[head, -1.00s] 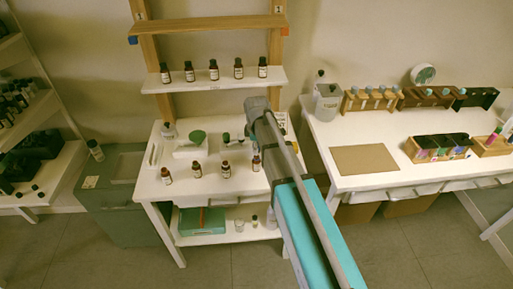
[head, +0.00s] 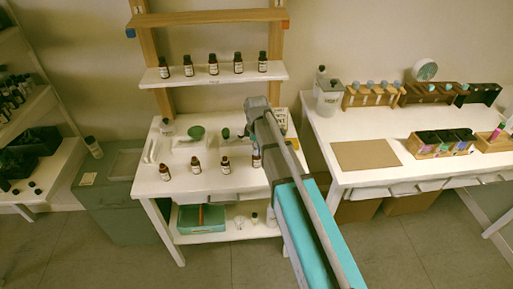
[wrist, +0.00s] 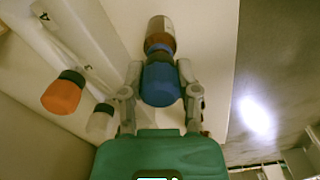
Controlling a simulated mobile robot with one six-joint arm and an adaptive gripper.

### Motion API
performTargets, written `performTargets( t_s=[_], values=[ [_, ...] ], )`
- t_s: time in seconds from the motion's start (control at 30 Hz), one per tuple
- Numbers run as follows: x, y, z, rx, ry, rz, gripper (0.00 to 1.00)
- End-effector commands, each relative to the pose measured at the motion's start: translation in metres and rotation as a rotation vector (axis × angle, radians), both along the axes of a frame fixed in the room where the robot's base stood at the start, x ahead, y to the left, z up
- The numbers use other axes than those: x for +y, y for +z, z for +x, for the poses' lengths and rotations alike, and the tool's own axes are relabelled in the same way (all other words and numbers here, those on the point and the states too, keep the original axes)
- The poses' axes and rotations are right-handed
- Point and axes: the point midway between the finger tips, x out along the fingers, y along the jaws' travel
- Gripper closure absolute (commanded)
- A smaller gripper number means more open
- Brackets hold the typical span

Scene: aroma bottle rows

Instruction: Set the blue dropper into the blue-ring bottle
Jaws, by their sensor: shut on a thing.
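In the wrist view my gripper (wrist: 160,76) is shut on the blue dropper (wrist: 160,88), whose blue bulb shows between the two fingers. A brown bottle with a pale label (wrist: 160,30) lies just beyond the dropper, in line with it. A dark blue band shows where they meet; I cannot tell whether the dropper is seated. An orange dropper top (wrist: 62,93) and a whitish one (wrist: 100,122) show to the left. In the head view my arm hides the gripper. Its end is close by the rightmost brown bottle (head: 256,160) of the table row.
Other brown bottles (head: 196,166) stand along the front of the white table (head: 205,185). More bottles (head: 213,64) stand on the shelf above. The right table holds racks and a brown mat (head: 366,155).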

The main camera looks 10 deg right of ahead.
Motion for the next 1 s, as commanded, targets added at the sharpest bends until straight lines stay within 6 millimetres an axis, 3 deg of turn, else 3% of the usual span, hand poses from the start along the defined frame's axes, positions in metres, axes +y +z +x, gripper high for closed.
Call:
performTargets(
  t_s=[0.3,0.33,0.53,1.0],
  values=[
    [0.0,-0.0005,0.0,0.0,0.0,0.0,0.7],
    [0.0,-0.0005,0.0,0.0,0.0,0.0,0.53],
    [0.0,-0.0005,0.0,0.0,0.0,0.0,0.19],
    [0.0,0.0025,0.0,0.0,0.0,0.0,0.19]
  ],
)
